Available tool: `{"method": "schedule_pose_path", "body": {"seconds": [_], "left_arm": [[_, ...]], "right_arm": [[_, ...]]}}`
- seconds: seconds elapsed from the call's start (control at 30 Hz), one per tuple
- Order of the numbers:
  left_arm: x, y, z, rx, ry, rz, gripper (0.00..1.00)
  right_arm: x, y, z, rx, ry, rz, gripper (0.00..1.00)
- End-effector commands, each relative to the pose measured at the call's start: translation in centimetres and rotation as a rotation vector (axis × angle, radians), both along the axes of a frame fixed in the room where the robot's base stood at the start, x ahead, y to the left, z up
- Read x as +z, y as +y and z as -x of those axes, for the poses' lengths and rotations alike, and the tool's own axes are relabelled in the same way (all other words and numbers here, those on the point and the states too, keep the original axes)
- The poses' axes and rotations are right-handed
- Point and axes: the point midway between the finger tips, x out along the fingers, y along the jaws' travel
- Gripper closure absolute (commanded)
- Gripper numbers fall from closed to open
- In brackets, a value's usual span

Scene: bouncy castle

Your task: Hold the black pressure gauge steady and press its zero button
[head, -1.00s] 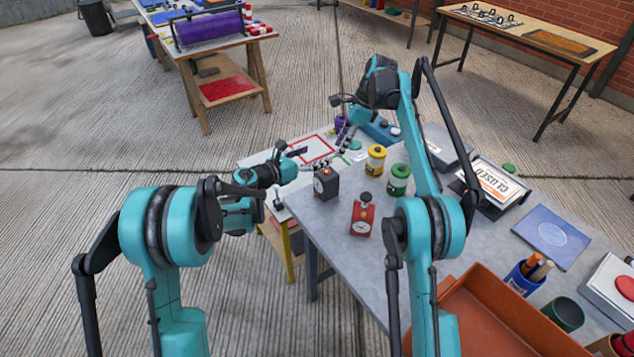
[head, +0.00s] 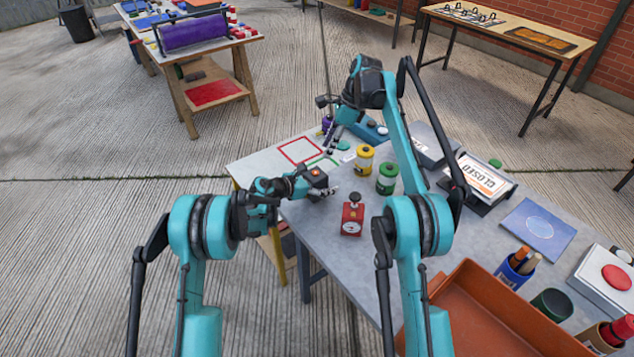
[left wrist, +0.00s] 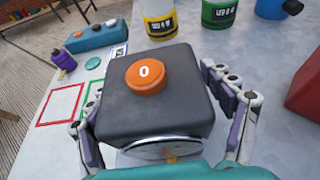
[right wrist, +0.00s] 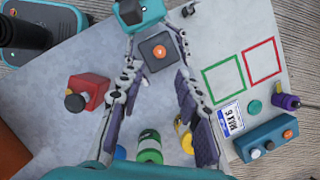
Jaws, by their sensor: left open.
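The black pressure gauge (head: 317,177) stands on the grey table near its left edge. In the left wrist view the gauge (left wrist: 158,103) shows an orange button (left wrist: 148,75) marked 0 on top and a pale dial facing my palm. My left gripper (left wrist: 147,95) is open, with one finger on each side of the gauge; gaps seem to show beside it. My right gripper (head: 331,148) hangs above and behind the gauge, pointing down. In the right wrist view its fingers (right wrist: 157,40) are apart and empty, with the gauge (right wrist: 149,59) and button (right wrist: 159,51) seen between them.
A red gauge (head: 351,220) stands to the right of the black one. Yellow (head: 364,161) and green (head: 386,180) canisters stand behind it. A blue button box (head: 375,133) lies at the back. An orange tray (head: 480,310) is at the front right. Bare table lies between.

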Motion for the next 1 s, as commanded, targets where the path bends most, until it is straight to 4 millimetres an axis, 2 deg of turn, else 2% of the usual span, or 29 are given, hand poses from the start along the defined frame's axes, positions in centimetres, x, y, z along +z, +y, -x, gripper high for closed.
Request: {"method": "schedule_pose_path", "body": {"seconds": [0.23, 0.27, 0.5, 0.63, 0.67, 0.77, 0.8, 1.0], "left_arm": [[-0.05, -0.1, -0.1, 0.0, 0.0, 0.0, 0.19], [-0.05, -0.1, -0.1, 0.0, 0.0, 0.0, 0.22], [-0.03, -0.08, -0.09, 0.001, 0.0, 0.0, 0.84], [-0.04, -0.07, -0.09, 0.001, 0.0, 0.0, 0.85], [-0.04, -0.07, -0.09, 0.001, 0.0, 0.0, 0.85], [-0.03, -0.07, -0.09, 0.001, 0.0, 0.0, 0.85], [-0.03, -0.07, -0.09, 0.001, 0.0, 0.0, 0.85], [-0.04, -0.06, -0.09, 0.001, 0.0, 0.0, 0.85]], "right_arm": [[0.0, 0.0, 0.0, 0.0, 0.0, 0.0, 0.66], [0.0, 0.0, 0.0, 0.0, 0.0, 0.0, 0.66], [0.0, 0.0, 0.0, 0.0, 0.0, 0.0, 0.66], [0.0, 0.0, 0.0, 0.0, 0.0, 0.0, 0.66], [0.0, 0.0, 0.0, 0.0, 0.0, 0.0, 0.71], [0.0, 0.0, 0.0, 0.0, 0.0, 0.0, 0.97], [0.0, 0.0, 0.0, 0.0, 0.0, 0.0, 1.0], [0.0, 0.0, 0.0, 0.0, 0.0, 0.0, 1.0]]}}
